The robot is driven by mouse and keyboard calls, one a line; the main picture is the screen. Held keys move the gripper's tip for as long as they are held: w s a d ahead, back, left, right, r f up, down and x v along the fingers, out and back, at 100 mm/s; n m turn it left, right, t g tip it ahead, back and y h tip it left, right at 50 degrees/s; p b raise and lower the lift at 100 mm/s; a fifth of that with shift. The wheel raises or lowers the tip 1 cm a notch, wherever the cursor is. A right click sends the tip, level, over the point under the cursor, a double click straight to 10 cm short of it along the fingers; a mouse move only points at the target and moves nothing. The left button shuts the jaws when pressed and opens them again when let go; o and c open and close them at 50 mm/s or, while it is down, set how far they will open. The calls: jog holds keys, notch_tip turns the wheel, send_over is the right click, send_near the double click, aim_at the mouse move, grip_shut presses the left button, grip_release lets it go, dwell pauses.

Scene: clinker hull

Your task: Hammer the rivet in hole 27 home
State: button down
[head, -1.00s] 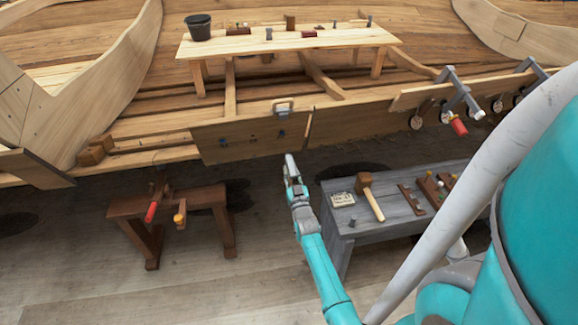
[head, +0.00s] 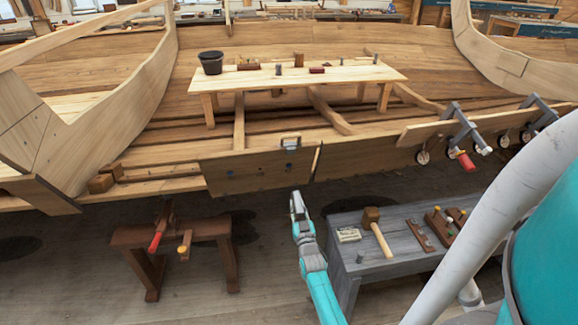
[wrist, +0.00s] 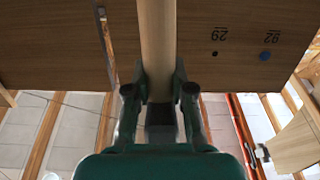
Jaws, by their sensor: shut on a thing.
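My gripper (head: 297,200) is low in front of the hull plank (head: 250,178), below its lower edge in the head view. In the wrist view, my gripper (wrist: 160,90) is shut on a pale wooden shaft (wrist: 157,40), which looks like a tool handle. A dark block (wrist: 160,116) shows at its near end. The shaft runs up across the plank and out of view.
A grey bench (head: 400,240) at right holds a wooden mallet (head: 376,232) and racks. A brown sawhorse (head: 175,238) stands at left. More clamps (head: 465,135) grip the plank at right.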

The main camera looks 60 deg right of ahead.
jog(key=shift+a, duration=0.1)
jog(key=shift+f+v, duration=0.2)
jog(key=shift+v, duration=2.2)
